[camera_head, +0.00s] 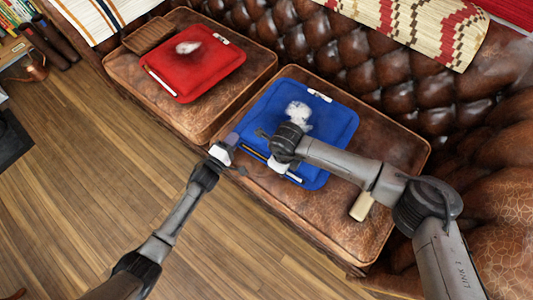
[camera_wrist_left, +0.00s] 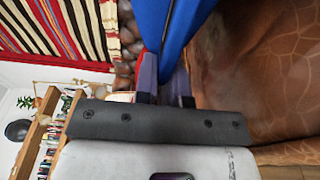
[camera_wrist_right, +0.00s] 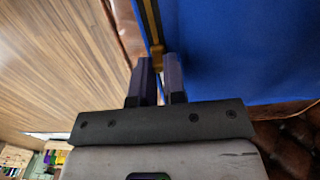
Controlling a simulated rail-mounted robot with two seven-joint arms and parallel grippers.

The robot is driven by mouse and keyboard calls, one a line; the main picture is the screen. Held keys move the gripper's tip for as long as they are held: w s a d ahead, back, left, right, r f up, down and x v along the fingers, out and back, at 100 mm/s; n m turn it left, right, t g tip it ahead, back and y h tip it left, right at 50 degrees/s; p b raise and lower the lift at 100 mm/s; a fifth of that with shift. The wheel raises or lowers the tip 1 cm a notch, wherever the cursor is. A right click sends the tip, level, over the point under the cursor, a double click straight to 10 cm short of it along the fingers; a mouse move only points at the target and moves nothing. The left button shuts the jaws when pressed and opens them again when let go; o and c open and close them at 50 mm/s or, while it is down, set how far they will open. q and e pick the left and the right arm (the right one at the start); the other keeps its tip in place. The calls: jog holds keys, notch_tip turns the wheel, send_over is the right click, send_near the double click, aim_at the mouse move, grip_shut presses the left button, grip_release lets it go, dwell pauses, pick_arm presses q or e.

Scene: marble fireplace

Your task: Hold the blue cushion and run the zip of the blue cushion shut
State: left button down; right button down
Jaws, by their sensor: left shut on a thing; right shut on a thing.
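The blue cushion (camera_head: 335,118) lies on the brown leather seat, with a white patch on top and a light strip (camera_head: 292,177) along its front edge. My left gripper (camera_head: 232,141) is at the cushion's left front corner. In the left wrist view its fingers (camera_wrist_left: 166,82) are shut on the edge of the blue cushion (camera_wrist_left: 178,25). My right gripper (camera_head: 272,160) reaches down at the front edge, its fingers largely hidden by its own wrist. In the right wrist view its fingers (camera_wrist_right: 160,80) are shut on the gold zip pull (camera_wrist_right: 157,56), on the zip's dark tape (camera_wrist_right: 150,18).
A red cushion (camera_head: 205,68) lies on the neighbouring leather seat (camera_head: 128,80). The tufted sofa back (camera_head: 360,60) rises behind, with a patterned throw (camera_head: 425,28) over it. The wooden floor (camera_head: 85,190) in front is clear.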

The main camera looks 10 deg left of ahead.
aim_at(304, 183)
jog(key=s+d, duration=0.1)
jog(key=d, duration=0.3)
jog(key=s+d, duration=0.1)
jog(key=d, duration=0.2)
jog(key=shift+s, duration=0.3)
pick_arm(q)
jog(key=shift+a, duration=0.1)
pick_arm(e)
jog(key=shift+s+d, duration=0.15)
jog(key=shift+d, duration=0.25)
jog(key=c, duration=1.4)
grip_release()
jog(key=shift+c, duration=0.2)
jog(key=shift+a, duration=0.1)
jog(key=shift+r, duration=0.3)
notch_tip(304, 183, up, 11)
jog(key=shift+r, duration=0.2)
